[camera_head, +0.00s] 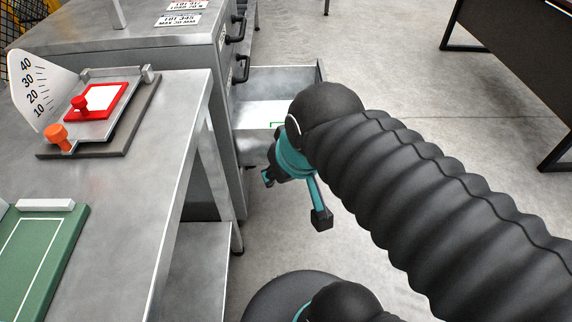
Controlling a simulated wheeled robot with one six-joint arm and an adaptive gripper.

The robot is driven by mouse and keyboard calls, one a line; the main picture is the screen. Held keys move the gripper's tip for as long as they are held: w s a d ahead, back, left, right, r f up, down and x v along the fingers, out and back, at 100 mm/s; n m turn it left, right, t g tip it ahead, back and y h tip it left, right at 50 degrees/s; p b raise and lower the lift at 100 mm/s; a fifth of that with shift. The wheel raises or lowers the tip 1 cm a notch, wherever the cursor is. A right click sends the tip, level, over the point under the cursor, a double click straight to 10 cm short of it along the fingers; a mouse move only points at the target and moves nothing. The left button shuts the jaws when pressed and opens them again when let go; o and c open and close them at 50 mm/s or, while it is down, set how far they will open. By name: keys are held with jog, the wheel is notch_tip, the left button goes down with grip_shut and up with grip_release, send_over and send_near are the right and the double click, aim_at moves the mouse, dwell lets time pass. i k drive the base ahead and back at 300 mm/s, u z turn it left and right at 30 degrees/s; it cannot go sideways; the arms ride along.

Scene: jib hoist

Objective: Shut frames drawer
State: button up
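An open grey metal drawer (284,76) sticks out to the right from the metal cabinet (150,38). A white sheet and a green outline show on its floor. My gripper (295,199) is at the near side of the drawer, in front of it in the picture. Its two fingers are spread apart with nothing seen between them. My wrist and arm hide the drawer's right front corner and part of its near side. I cannot tell whether the gripper touches the drawer.
Closed drawers with black handles (241,68) are above. A metal bench (150,150) at left carries a red clamp fixture (100,97), a scale plate (32,88) and a green board (40,250). A dark table (510,40) stands at upper right. The floor between is clear.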

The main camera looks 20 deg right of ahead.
aim_at(267, 95)
jog(key=z, duration=0.05)
jog(key=k, duration=0.5)
jog(key=z, duration=2)
jog(key=i, duration=1.7)
jog(key=u, duration=2.3)
